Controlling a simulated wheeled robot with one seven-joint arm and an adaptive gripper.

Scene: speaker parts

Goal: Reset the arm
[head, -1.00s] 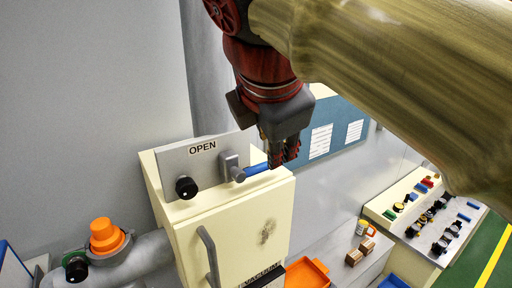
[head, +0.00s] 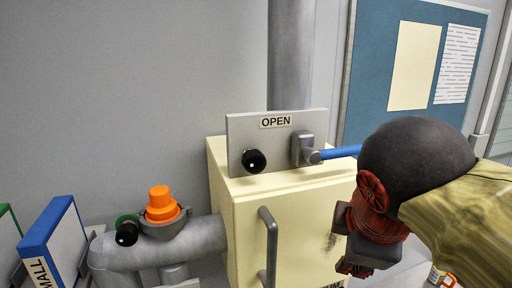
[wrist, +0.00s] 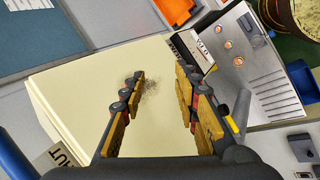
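My gripper (head: 352,268) hangs in front of the right part of a cream cabinet (head: 235,160) in the head view, its fingers partly cut off by my arm and the picture's lower edge. In the wrist view my gripper (wrist: 160,78) has its two fingers apart with nothing between them. Behind them is the cabinet's cream face (wrist: 85,85) with a dark smudge (wrist: 152,84). A lever with a blue handle (head: 340,152) sticks out right from the plate marked OPEN (head: 245,130); my arm hides its far end. The gripper is clear of the handle.
A grey door handle (head: 268,245) projects from the cabinet front. Left are a grey pipe with an orange cap (head: 161,205) and a blue-framed panel (head: 55,235). A blue board (head: 380,60) hangs behind. An orange tray (wrist: 175,10) shows in the wrist view.

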